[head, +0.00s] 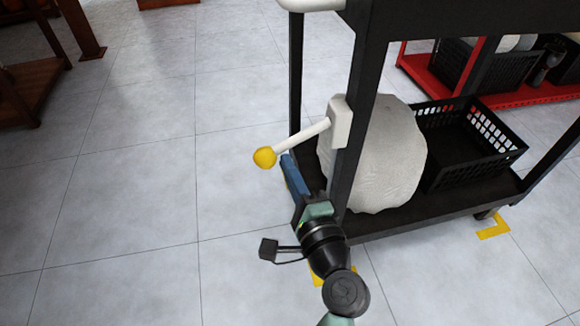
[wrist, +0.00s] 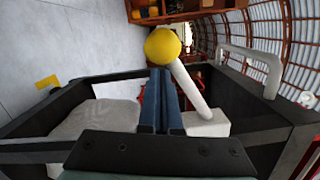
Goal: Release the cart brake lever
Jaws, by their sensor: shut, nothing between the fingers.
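The brake lever (head: 308,134) is a white rod with a round yellow knob (head: 265,157). It slopes down and left from a white block (head: 339,121) on a post of the black cart (head: 366,75). My gripper (head: 288,164) is shut and empty, its blue fingers just below the rod and to the right of the knob. In the wrist view the closed fingers (wrist: 160,76) point at the yellow knob (wrist: 163,45), with the white rod (wrist: 190,88) close on their right. I cannot tell whether they touch the lever.
The cart's lower shelf carries a pale grey sack (head: 385,155) and an empty black basket (head: 470,142). A red rack (head: 425,72) stands behind right. Brown wooden furniture (head: 78,30) is at the far left. The tiled floor left of the cart is clear.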

